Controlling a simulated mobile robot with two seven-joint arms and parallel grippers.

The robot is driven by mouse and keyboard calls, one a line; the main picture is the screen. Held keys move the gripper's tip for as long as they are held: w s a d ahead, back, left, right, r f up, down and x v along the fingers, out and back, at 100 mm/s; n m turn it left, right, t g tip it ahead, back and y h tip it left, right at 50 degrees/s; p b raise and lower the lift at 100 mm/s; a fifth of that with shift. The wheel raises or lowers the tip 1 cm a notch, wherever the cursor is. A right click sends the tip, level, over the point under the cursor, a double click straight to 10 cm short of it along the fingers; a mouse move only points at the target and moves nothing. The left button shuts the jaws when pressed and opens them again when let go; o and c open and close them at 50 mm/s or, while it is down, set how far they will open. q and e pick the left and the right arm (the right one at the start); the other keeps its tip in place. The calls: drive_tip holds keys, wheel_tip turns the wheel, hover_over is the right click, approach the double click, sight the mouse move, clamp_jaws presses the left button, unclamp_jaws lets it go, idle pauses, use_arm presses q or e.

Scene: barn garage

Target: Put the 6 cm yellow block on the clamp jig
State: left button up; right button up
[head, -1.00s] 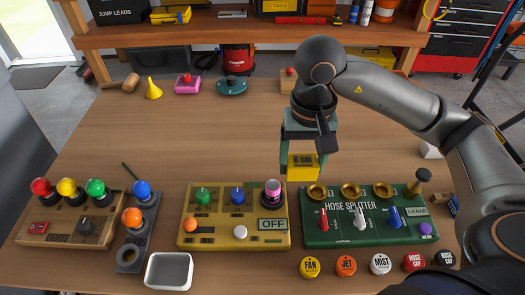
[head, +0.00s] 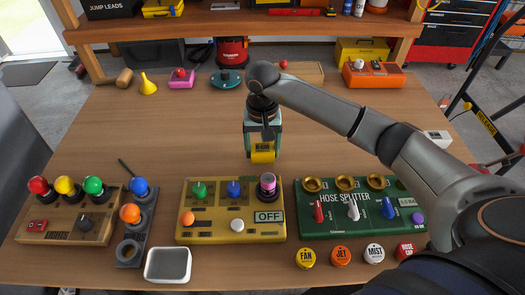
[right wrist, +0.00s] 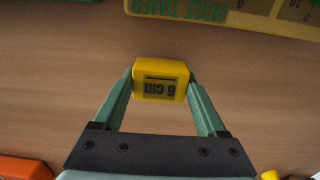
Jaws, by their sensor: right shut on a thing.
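A yellow block (head: 262,157) marked 6 cm is held between the two green fingers of my right gripper (head: 262,149). In the right wrist view the block (right wrist: 160,80) sits squarely across the fingertips of the gripper (right wrist: 161,88), label facing the camera. In the head view the block appears over the middle of the workbench, behind the yellow hose-timer panel (head: 212,236). Its exact height above the wood is hard to tell. I cannot tell which thing, if any, is the clamp jig. My left gripper is not in view.
A green hose-splitter panel (head: 340,225), a lights panel (head: 62,232) and a white tray (head: 167,262) line the front. An orange device (head: 385,78), a pink one (head: 181,81) and a teal one (head: 226,80) stand along the back. The bench middle is mostly clear.

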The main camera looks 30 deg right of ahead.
drive_tip(key=shift+f, duration=0.7)
drive_tip(key=shift+f, duration=0.25)
drive_tip(key=o, duration=1.3)
drive_tip(key=shift+r, duration=0.1)
